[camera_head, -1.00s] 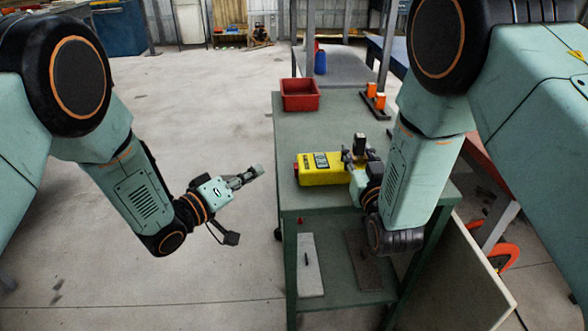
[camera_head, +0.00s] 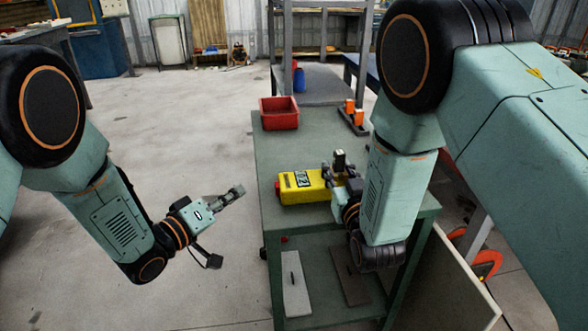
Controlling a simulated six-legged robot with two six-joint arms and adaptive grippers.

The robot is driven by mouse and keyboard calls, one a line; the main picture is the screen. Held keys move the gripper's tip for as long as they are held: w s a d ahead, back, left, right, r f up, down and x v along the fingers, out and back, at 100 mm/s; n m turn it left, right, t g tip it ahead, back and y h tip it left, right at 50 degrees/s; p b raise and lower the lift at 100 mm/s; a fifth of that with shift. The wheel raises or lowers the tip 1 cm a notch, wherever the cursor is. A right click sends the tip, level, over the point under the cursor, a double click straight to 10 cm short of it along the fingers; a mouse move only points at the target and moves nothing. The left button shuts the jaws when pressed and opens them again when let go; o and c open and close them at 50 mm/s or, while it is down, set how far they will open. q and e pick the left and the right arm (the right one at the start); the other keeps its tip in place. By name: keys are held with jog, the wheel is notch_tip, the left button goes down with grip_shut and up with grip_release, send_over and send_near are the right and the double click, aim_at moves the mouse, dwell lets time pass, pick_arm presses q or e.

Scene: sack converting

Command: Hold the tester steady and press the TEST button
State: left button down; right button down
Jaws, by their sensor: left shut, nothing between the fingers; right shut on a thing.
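The yellow tester (camera_head: 297,188) lies on the green table top (camera_head: 300,150), with dark markings on its upper face and a red part (camera_head: 277,189) at its left end. My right gripper (camera_head: 335,178) is shut on the tester's right end, and its fingers hide that end. My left gripper (camera_head: 238,190) is shut and empty, in the air left of the table, a short gap from the tester's red end. I cannot read the label or tell for sure whether the red part is the TEST button.
A red bin (camera_head: 279,113) stands at the table's far left corner. Orange pieces on a dark base (camera_head: 353,116) stand at the far right, near a grey post. A lower shelf (camera_head: 325,262) holds flat panels. Open floor lies left of the table.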

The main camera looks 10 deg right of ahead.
dwell(0.5)
jog(key=c, duration=0.9)
grip_release()
jog(key=shift+o, duration=0.2)
